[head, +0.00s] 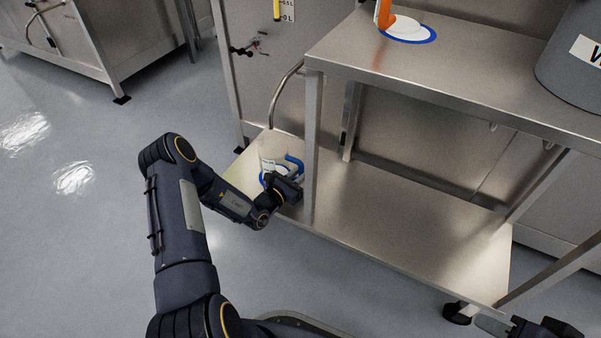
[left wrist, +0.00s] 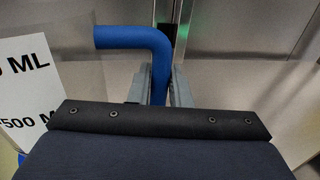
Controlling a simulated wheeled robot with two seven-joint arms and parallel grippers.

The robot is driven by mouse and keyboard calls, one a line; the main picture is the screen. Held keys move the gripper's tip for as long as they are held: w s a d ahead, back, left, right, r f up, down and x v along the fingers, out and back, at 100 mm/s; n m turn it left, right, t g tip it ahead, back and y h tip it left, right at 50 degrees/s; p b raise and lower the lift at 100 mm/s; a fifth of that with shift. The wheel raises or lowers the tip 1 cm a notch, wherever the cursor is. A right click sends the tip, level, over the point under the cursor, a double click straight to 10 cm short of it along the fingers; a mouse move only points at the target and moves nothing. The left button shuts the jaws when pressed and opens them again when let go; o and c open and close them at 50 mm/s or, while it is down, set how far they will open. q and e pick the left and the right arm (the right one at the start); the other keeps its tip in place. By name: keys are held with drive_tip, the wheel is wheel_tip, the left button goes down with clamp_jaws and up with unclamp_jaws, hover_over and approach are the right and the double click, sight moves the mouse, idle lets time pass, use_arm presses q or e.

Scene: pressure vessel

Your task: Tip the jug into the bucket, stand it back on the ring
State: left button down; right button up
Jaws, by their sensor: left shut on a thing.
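The jug (head: 268,166), pale with a blue handle (head: 296,163), is low at the left end of the steel bench. My left gripper (head: 292,181) is shut on that handle and hides part of the jug. In the left wrist view the blue handle (left wrist: 158,70) passes between the fingers, beside a white label (left wrist: 25,75) with ML marks. A blue edge shows by the jug's base; I cannot tell if it is a ring. A blue ring (head: 431,39) with a white disc lies on the bench top. The grey bucket (head: 570,75) stands there, cut off. My right gripper (head: 493,325) is partly cut off; its opening is unclear.
An orange upright part (head: 384,14) stands at the white disc. The bench top (head: 385,62) overhangs the lower shelf (head: 400,235), which is mostly bare. A bench leg (head: 311,150) and a curved metal pipe (head: 283,92) are close to my left gripper. Open floor lies left.

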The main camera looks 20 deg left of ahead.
use_arm(q)
drive_tip(key=c, duration=1.3)
unclamp_jaws()
drive_tip(key=shift+o, duration=0.2)
drive_tip(key=shift+s, duration=0.1)
drive_tip(key=p+v, duration=0.3)
drive_tip(key=v, duration=0.4)
drive_tip(key=shift+s, duration=0.35)
